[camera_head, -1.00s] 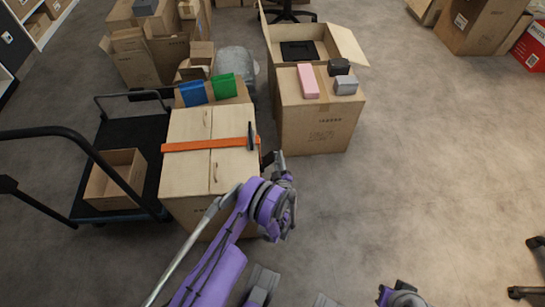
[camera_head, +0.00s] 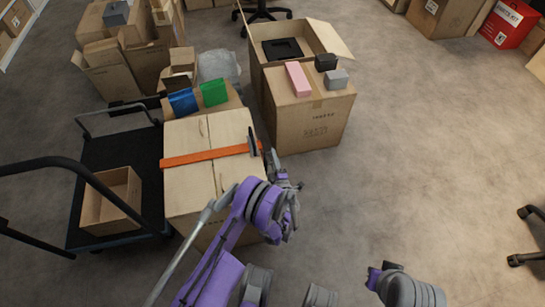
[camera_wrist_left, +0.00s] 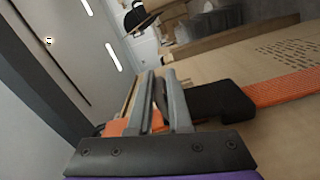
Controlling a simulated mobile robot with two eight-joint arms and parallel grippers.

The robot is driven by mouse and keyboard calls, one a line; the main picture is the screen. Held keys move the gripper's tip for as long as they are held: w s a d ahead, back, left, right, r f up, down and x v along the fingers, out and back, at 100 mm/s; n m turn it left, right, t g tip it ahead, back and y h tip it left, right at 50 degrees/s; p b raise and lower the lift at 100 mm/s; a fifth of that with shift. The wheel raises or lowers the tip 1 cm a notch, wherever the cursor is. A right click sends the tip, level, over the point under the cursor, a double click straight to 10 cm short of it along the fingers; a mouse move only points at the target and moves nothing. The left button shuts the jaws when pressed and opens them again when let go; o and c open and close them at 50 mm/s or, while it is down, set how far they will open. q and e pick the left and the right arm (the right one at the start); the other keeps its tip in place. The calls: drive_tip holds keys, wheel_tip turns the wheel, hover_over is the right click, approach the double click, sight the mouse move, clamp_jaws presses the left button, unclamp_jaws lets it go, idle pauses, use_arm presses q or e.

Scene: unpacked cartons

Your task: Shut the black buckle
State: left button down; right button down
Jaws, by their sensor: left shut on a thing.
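My left gripper (camera_head: 274,163) is at the box's right side by the buckle. In the left wrist view, its fingers (camera_wrist_left: 164,103) are shut on a narrow dark part of the buckle, mostly hidden between them. My right gripper is out of view.
A taller carton (camera_head: 305,118) with pink, black and grey items stands close behind to the right. The floor at right is mostly clear, with a chair base at the far edge.

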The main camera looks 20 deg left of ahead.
use_arm(q)
drive_tip(key=shift+s+a+r+n, duration=0.15)
drive_tip(key=shift+r+n, duration=0.15)
drive_tip(key=shift+n, duration=0.2)
drive_tip(key=shift+a, duration=0.1)
drive_tip(key=c, duration=0.9)
unclamp_jaws()
drive_tip(key=shift+s, duration=0.1)
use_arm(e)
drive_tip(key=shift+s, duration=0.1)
